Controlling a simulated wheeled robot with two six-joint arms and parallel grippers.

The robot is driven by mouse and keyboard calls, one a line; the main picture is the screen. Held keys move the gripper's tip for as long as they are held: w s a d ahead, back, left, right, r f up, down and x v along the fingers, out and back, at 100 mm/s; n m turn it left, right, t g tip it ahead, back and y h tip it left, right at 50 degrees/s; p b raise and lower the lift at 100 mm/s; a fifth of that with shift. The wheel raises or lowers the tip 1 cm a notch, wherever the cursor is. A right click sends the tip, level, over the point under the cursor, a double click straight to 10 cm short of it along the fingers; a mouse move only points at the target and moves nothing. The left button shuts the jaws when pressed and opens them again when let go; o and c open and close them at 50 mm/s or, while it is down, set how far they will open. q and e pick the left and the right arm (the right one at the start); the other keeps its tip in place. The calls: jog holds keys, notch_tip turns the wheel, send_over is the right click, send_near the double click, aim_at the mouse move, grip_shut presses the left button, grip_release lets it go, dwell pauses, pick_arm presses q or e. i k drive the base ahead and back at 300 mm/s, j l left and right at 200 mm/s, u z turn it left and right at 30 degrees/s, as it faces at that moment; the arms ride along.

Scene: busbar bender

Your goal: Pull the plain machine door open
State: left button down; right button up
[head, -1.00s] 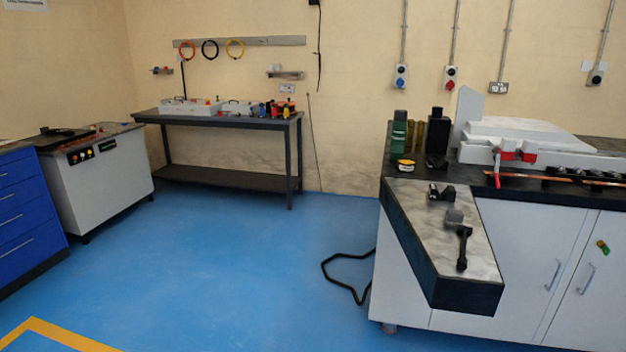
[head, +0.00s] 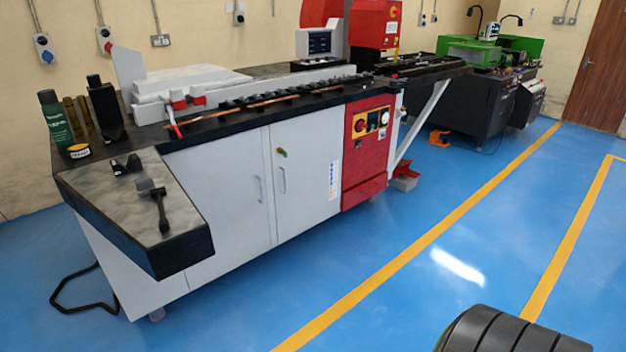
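The white-fronted busbar machine stands at centre left, with two closed doors side by side. The left door (head: 225,205) is plain white with a vertical bar handle (head: 259,190) near its right edge. The right door (head: 308,175) has its own bar handle (head: 283,180) near its left edge, a small green and yellow lock or key (head: 282,152) and a pale label (head: 333,180).
A dark-edged worktop (head: 165,250) juts out at the machine's left front corner. A red control panel (head: 367,150) adjoins the doors on the right. A black cable (head: 75,308) loops on the floor at left. The blue floor (head: 290,290) before the doors is clear.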

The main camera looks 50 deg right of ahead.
aim_at(224, 177)
jog(key=z, duration=0.95)
jog(key=i+z, duration=0.1)
jog(key=z, duration=0.8)
jog(key=i+z, duration=0.1)
jog(key=z, duration=0.85)
jog(key=i+z, duration=0.1)
jog(key=z, duration=0.4)
jog(key=j+z, duration=0.1)
jog(key=z, duration=0.35)
jog(key=i+j+z, duration=0.1)
jog(key=j+z, duration=0.85)
jog(key=j+u, duration=0.2)
jog(key=j, duration=0.3)
jog(key=i+j+u, duration=0.15)
jog(key=j, duration=0.35)
jog(key=i+j+u, duration=0.2)
jog(key=j, duration=0.3)
jog(key=k, duration=0.1)
